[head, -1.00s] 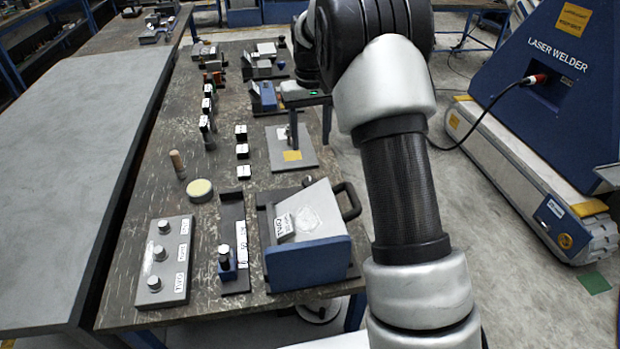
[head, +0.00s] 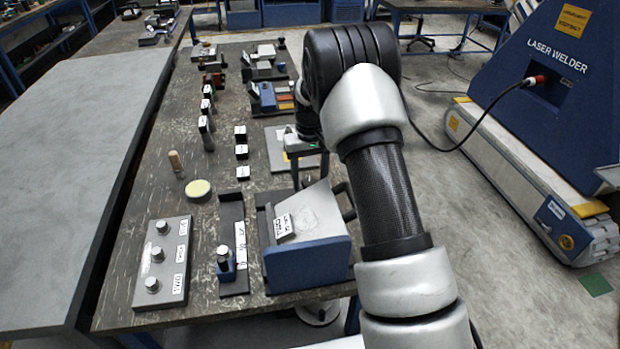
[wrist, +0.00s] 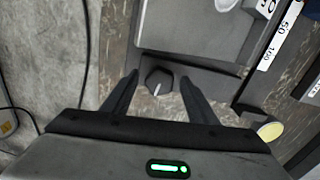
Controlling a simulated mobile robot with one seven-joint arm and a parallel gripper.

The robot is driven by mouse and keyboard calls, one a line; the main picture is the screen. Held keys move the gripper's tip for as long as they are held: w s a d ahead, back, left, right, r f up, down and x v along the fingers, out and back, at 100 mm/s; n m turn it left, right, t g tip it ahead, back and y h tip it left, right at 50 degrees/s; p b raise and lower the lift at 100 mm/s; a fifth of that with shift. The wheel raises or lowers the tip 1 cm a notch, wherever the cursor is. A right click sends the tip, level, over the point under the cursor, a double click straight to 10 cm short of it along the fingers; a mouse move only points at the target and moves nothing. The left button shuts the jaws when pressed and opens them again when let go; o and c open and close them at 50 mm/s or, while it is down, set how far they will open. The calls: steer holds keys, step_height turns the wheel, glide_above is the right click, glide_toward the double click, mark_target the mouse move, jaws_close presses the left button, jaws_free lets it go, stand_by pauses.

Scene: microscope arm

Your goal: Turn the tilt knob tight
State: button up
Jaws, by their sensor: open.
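A black, many-sided knob (wrist: 157,82) with a pale pointer line shows in the wrist view, at the edge of a dark strip below a grey plate. My gripper (wrist: 158,82) is open, its two dark fingers on either side of the knob with gaps on both sides. Whether the fingertips are level with it or above it, I cannot tell. In the head view my gripper (head: 309,172) points down just behind the tilted grey plate (head: 312,212) of a blue-fronted fixture. The knob is hidden in that view.
A black handle (head: 347,200) is at the plate's right. A rail with a scale (head: 240,240) and a grey block with several knobs (head: 163,262) stand to the left. A cream disc (head: 198,189) and small dark blocks (head: 242,152) lie beyond. A flat grey plate (head: 279,150) lies behind my gripper.

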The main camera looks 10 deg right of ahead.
steer(key=c, duration=1.1)
steer(key=shift+o, duration=0.2)
steer(key=m, duration=0.4)
steer(key=shift+r, duration=0.1)
steer(key=m+p, duration=0.1)
steer(key=m, duration=0.3)
steer(key=shift+w+a+m, duration=0.1)
steer(key=shift+m, duration=0.2)
steer(key=m, duration=0.4)
steer(key=shift+p, duration=0.35)
steer(key=shift+m, duration=1.6)
